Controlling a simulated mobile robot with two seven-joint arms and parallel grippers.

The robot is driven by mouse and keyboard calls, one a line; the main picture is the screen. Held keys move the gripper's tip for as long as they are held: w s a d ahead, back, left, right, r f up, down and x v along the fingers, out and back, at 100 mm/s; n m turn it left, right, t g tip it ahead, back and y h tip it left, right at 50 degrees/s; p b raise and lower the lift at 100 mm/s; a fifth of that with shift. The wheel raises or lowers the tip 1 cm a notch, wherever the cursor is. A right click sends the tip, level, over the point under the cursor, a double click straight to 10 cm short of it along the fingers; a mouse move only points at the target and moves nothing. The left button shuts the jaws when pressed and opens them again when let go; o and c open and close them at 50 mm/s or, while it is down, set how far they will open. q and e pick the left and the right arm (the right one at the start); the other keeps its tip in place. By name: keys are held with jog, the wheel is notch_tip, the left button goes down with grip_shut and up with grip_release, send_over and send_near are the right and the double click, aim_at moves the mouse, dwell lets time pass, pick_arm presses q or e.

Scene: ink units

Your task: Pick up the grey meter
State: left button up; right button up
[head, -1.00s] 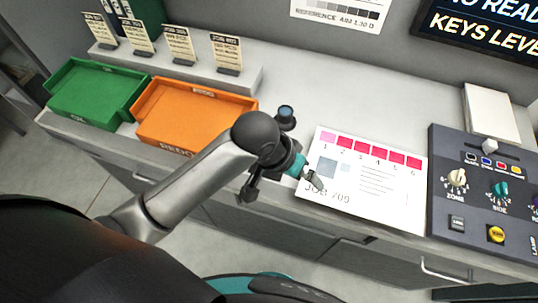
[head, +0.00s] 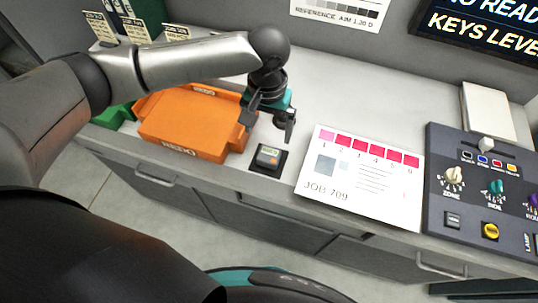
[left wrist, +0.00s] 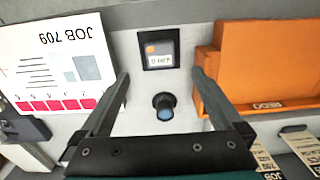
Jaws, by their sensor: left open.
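The grey meter (head: 268,155) with a small screen and an orange patch sits on a black pad at the front of the counter, between the orange tray and the job sheet. It also shows in the left wrist view (left wrist: 160,53), at the top middle. My left gripper (head: 270,124) is open and empty above the counter, a little behind the meter in the head view. In the left wrist view its fingers (left wrist: 160,78) stand wide apart, with the meter ahead of and between their tips, not touched. My right gripper is not in view.
The orange tray (head: 190,147) stands left of the meter, and the job sheet (head: 361,180) lies to its right. A small dark cylinder with a blue top (left wrist: 164,106) stands close behind the meter. The control console (head: 480,195) is at the right.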

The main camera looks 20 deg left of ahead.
aim_at(269, 154)
pick_arm(q)
notch_tip(269, 154, down, 8)
jog(key=shift+r+b, duration=0.2)
jog(key=shift+b, duration=0.1)
jog(key=shift+w+f+b, duration=0.15)
jog(key=shift+w+f, duration=0.05)
jog(key=shift+f, duration=1.1)
jog(key=shift+w+f+b, duration=0.15)
jog(key=shift+f, duration=1.1)
jog(key=shift+c, duration=0.2)
jog(key=c, duration=1.4)
